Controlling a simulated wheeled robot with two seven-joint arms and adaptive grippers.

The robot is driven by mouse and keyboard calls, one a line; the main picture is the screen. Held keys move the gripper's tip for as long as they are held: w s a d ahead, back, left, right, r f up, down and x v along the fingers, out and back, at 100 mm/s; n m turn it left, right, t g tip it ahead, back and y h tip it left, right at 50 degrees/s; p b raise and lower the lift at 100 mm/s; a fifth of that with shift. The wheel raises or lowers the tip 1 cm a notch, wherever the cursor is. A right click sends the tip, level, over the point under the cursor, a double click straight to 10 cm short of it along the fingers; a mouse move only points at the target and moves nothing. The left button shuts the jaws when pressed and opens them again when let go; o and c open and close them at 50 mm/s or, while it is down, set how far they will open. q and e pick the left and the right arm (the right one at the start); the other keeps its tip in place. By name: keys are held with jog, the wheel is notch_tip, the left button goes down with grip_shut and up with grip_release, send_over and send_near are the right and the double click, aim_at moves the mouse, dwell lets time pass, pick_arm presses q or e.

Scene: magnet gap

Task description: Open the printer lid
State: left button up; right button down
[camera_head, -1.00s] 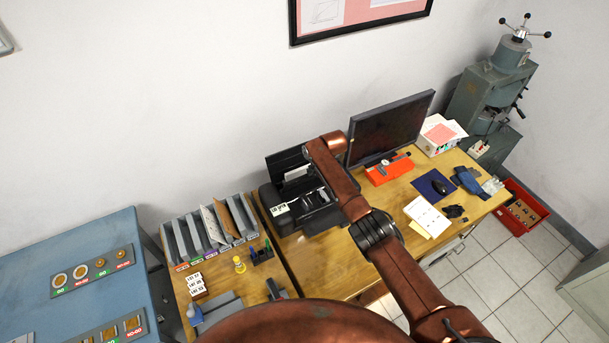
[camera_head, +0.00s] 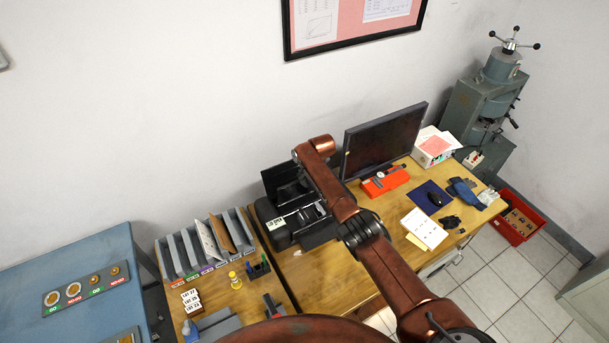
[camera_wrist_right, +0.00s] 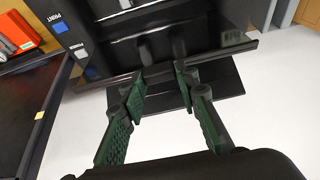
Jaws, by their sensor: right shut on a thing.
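The black printer (camera_head: 276,227) stands on the wooden desk, left of the monitor. A dark panel (camera_head: 279,180) stands raised at its back, partly behind my right arm. In the right wrist view the printer's glossy black top (camera_wrist_right: 190,42) fills the upper middle, with a blue PRINT label at its left. My right gripper (camera_wrist_right: 160,76) has its green fingers at the long dark edge of the printer lid (camera_wrist_right: 215,54) and is shut on it. The exact contact is hard to see. In the head view this gripper is hidden by the arm. My left gripper is not in view.
The monitor (camera_head: 383,138) and an orange-red device (camera_head: 385,180) stand right of the printer. A grey file rack (camera_head: 178,255) stands to its left. Some bare desk lies in front of the printer.

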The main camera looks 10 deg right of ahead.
jog(key=shift+w+a+r, duration=0.1)
jog(key=shift+w+r, duration=0.05)
jog(key=c, duration=1.9)
grip_release()
jog(key=o, duration=0.4)
jog(key=v, duration=1.1)
jog(key=shift+s+r, duration=0.3)
